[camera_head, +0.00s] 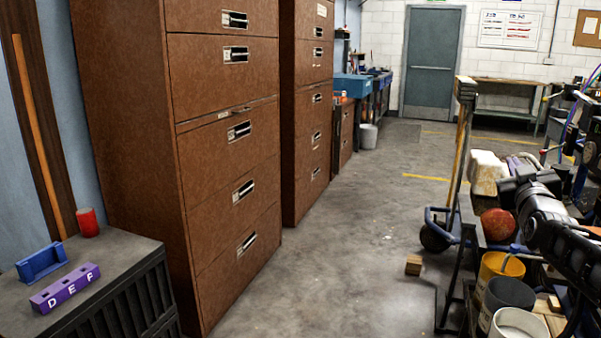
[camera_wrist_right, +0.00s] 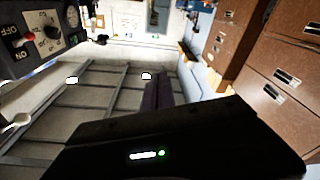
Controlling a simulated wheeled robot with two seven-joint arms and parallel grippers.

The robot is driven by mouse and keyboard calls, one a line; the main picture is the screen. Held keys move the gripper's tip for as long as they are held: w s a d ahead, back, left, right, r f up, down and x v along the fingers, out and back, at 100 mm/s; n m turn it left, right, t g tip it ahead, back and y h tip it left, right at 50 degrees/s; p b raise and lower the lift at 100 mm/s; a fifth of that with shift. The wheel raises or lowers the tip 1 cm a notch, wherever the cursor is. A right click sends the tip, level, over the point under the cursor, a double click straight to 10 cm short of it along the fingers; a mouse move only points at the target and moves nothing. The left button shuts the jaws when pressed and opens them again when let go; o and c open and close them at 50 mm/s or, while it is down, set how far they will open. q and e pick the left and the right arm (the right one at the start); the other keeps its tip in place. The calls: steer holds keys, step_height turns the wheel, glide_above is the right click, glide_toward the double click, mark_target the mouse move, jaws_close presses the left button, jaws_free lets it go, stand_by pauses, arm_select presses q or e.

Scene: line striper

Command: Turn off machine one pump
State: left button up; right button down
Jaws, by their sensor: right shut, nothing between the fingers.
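A dark grey control panel (camera_wrist_right: 40,38) shows at the top left of the right wrist view, turned on its side. It carries a black rotary knob (camera_wrist_right: 51,32) and a small switch with a red part (camera_wrist_right: 24,39), with OFF lettering beside them. The switch positions are too small to tell. My right gripper (camera_wrist_right: 158,92) is shut and empty, apart from the panel. In the head view my right gripper (camera_head: 510,188) is at the right, above the cluttered machine. The panel cannot be made out there. My left gripper is not in view.
Brown filing cabinets (camera_head: 225,150) line the left. A dark cabinet (camera_head: 125,255) holds a purple block (camera_head: 65,288), a blue holder (camera_head: 41,263) and a red cup (camera_head: 88,222). Buckets (camera_head: 508,295) and a hand truck (camera_head: 436,235) stand at right. A wooden block (camera_head: 413,265) lies on otherwise open floor.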

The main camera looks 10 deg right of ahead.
steer(key=w+a+f+m+g+y, duration=0.15)
steer(key=a+f, duration=0.35)
steer(key=f, duration=0.6)
steer(key=a+f+g+y, duration=0.2)
steer(key=a+f, duration=0.3)
steer(key=f, duration=0.5)
steer(key=a+f+m+g+y, duration=0.15)
steer(key=a+f, duration=0.35)
steer(key=f, duration=0.6)
steer(key=s+a+f+g+y, duration=0.2)
steer(key=s+a+f, duration=0.1)
steer(key=a+f, duration=0.4)
steer(key=s+a+f+g+y, duration=0.1)
steer(key=s+a+f, duration=0.25)
steer(key=f, duration=0.55)
steer(key=s+a+f+n+g+y, duration=0.1)
steer(key=s+a+f+g, duration=0.2)
steer(key=s+a+f, duration=0.55)
steer(key=s+a+f+g+y, duration=0.2)
steer(key=s+a+f+g, duration=0.3)
steer(key=s, duration=0.7)
steer(key=s+a+f+n+g+y, duration=0.1)
steer(key=s+a+f, duration=0.5)
steer(key=s+a, duration=0.3)
step_height(320, 180, up, 20)
steer(key=s+p, duration=0.2)
steer(key=p, duration=1.8)
steer(key=shift+s, duration=0.1)
steer(key=shift+d, duration=0.15)
